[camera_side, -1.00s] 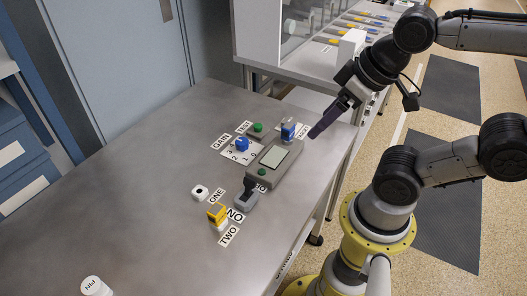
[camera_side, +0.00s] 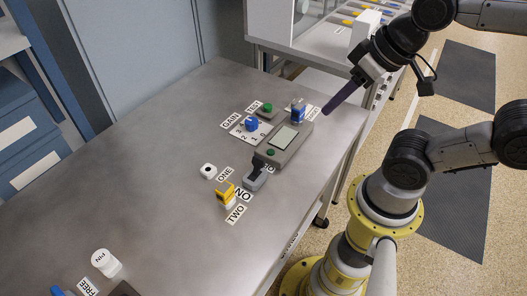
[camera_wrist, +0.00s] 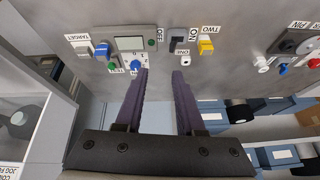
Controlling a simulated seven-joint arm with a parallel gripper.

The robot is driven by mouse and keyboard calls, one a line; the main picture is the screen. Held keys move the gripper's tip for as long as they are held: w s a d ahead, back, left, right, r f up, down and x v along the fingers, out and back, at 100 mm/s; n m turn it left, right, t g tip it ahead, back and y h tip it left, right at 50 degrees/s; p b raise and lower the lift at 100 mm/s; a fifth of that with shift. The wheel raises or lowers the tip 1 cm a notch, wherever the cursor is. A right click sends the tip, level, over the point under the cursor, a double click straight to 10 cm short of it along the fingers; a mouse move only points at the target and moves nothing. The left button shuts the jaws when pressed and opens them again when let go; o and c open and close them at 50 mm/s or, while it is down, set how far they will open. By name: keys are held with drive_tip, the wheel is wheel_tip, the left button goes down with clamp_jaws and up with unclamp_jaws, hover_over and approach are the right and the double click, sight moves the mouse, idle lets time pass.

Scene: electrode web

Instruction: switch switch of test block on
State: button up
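The test block (camera_side: 273,155) is a grey housing with a pale display and a green button, on the metal bench in the side view. It also shows at the top of the wrist view (camera_wrist: 132,30). Its dark switch lever (camera_side: 266,161) stands at the near end, on a grey base between the OFF and ON labels. The lever seems to lean toward the display and OFF side. The switch shows dark in the wrist view (camera_wrist: 178,43). My gripper (camera_side: 326,113) is in the air at the bench's right edge, apart from the block. Its purple fingers (camera_wrist: 161,72) are parted and empty.
A blue knob (camera_side: 252,124), a blue slider (camera_side: 298,113) and a green button (camera_side: 267,108) lie beyond the switch. A yellow part (camera_side: 225,193) stands close by, next to a white round piece (camera_side: 208,171). The bench's left middle is clear.

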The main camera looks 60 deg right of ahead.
drive_tip(key=w+a+m, duration=0.1)
drive_tip(key=w+a+m+g+y, duration=0.1)
drive_tip(key=shift+r+m, duration=0.4)
drive_tip(key=c, duration=0.5)
drive_tip(key=w+m, duration=0.1)
drive_tip(key=w+m+y, duration=0.1)
drive_tip(key=g, duration=0.1)
drive_tip(key=shift+w+a+f+m, duration=0.3)
drive_tip(key=shift+w+a+m, duration=0.05)
drive_tip(key=shift+w+m, duration=0.05)
clamp_jaws()
drive_tip(key=w+d+f+m+g+y, duration=0.1)
drive_tip(key=w+d+f+m+y, duration=0.1)
drive_tip(key=w+d+f+m, duration=0.2)
drive_tip(key=w+d+f+m+g+y, duration=0.2)
drive_tip(key=w+f+m, duration=0.4)
drive_tip(key=f, duration=0.4)
drive_tip(key=shift+w+d+m+g+y, duration=0.3)
drive_tip(key=shift+d+m+y, duration=0.35)
drive_tip(key=shift+d, duration=0.45)
